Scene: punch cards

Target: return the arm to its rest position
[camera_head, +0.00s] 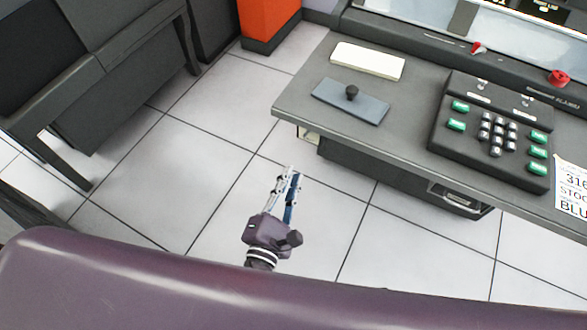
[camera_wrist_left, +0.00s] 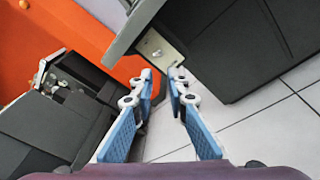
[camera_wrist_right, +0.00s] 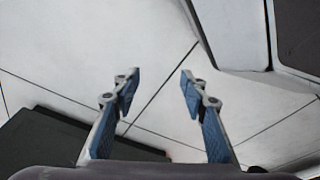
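My left gripper (camera_head: 287,180) hangs over the tiled floor in the head view, in front of the desk's left end and apart from it. The left wrist view shows its blue-padded fingers (camera_wrist_left: 161,78) partly open with nothing between them. My right gripper is out of the head view. The right wrist view shows its fingers (camera_wrist_right: 158,80) apart and empty, with floor tiles beyond them.
The grey desk (camera_head: 300,108) bears a cream block (camera_head: 368,61), a blue-grey plate with a black knob (camera_head: 351,104) and a black keypad panel (camera_head: 490,130). Dark furniture (camera_head: 90,60) stands at the left, an orange unit (camera_head: 268,18) at the back. Floor between is clear.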

